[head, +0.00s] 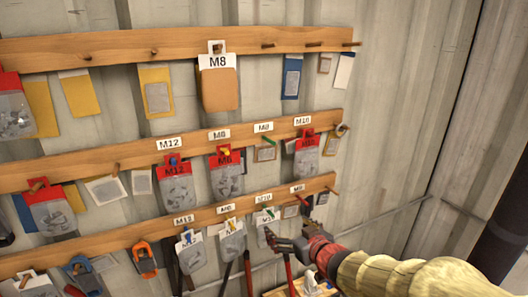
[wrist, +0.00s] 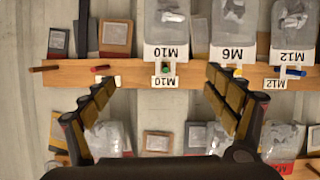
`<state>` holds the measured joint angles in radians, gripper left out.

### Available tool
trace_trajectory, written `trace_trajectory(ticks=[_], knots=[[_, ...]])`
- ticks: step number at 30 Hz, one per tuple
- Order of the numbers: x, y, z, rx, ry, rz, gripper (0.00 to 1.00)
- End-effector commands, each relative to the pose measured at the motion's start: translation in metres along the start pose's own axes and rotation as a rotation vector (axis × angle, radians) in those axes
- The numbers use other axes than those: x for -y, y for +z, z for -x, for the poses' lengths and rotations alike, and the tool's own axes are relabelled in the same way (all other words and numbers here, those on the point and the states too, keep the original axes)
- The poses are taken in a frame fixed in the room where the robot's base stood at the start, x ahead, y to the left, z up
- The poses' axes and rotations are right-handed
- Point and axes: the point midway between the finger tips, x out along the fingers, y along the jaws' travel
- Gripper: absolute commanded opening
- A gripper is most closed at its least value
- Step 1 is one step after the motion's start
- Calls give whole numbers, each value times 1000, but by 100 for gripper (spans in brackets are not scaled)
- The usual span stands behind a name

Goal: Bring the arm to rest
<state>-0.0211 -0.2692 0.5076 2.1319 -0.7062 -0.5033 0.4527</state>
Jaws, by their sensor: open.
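My gripper (head: 287,226) is at the lowest rail in the head view, at the right, with my arm reaching in from the lower right. In the upside-down wrist view my gripper (wrist: 162,80) is open, with its two fingers spread wide. Between the fingertips is the white tab of an M10 bag (wrist: 166,52), on a green peg (wrist: 166,69) of the wooden rail (wrist: 130,72). The fingers look clear of the bag, and nothing is held. The same bag (head: 266,217) shows partly behind my gripper in the head view.
An M6 bag (wrist: 235,45) and an M12 bag (wrist: 293,40) hang beside it on the same rail. Two more rails, the middle rail (head: 90,174) and the top rail (head: 120,45), carry pegs and bags above. Bare corrugated wall (head: 400,130) lies to the right.

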Motion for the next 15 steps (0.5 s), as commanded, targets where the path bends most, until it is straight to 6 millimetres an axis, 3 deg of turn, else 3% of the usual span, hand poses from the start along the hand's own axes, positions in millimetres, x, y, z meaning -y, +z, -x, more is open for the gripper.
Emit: trace_trajectory(ticks=[5,10,15], knots=[[-34,73,18,259,140,14,87],[-55,139,78,527,269,-25,87],[-38,206,150,745,311,-118,87]])
